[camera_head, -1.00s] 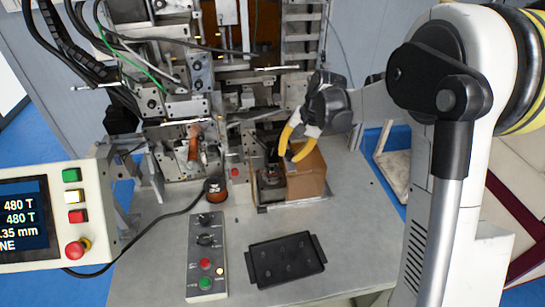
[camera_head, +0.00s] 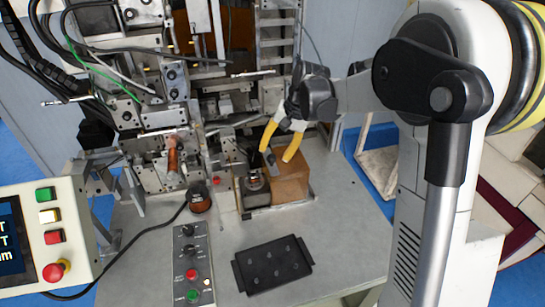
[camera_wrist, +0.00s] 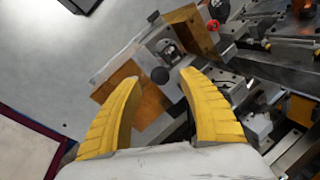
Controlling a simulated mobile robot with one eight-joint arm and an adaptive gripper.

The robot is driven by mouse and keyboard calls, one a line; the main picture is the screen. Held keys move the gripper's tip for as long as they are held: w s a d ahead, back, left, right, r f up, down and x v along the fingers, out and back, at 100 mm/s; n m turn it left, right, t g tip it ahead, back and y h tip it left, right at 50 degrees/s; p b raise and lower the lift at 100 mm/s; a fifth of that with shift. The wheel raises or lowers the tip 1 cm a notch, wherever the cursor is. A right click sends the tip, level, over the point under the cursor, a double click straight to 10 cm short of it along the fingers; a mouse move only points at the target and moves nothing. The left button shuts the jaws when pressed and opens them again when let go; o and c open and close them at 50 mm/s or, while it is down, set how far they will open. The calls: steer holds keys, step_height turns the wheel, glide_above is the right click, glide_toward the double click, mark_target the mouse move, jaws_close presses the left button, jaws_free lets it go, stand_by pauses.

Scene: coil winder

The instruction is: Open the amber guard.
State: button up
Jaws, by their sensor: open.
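The amber guard (camera_head: 290,183) is a brown-orange, box-like cover on the bench at the foot of the machine. It also shows in the wrist view (camera_wrist: 150,104) as amber panels, beyond and partly behind my fingers. It looks closed in the head view, though I cannot be sure. My gripper (camera_head: 276,156) has two yellow fingers, spread apart and empty, pointing down over the guard's upper left edge. A small grey piece shows between the fingertips in the head view. In the wrist view the gripper (camera_wrist: 160,77) has a dark round knob (camera_wrist: 160,75) between its tips. I cannot tell whether anything touches.
The coil winder frame (camera_head: 170,100) rises behind and left. A copper spool (camera_head: 199,198) stands left of the guard. A button box (camera_head: 191,265) and a black tray (camera_head: 272,265) lie in front. A control panel (camera_head: 50,235) is at left. The bench right of the tray is clear.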

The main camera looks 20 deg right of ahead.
steer(key=v, duration=0.8)
steer(key=shift+r, duration=0.3)
steer(key=shift+d, duration=0.1)
steer(key=s+f+n+t+h+b, duration=0.1)
steer(key=s+f+n+t+b, duration=0.1)
steer(key=s+f+b, duration=0.6)
steer(key=s+a+f+n+t+h+b, duration=0.1)
steer(key=s+f+b, duration=0.7)
steer(key=s, duration=0.8)
steer(key=shift+s+a+f+n+t+h, duration=0.15)
steer(key=shift+s+f+n+t+h, duration=0.25)
steer(key=shift+n+t+h, duration=0.55)
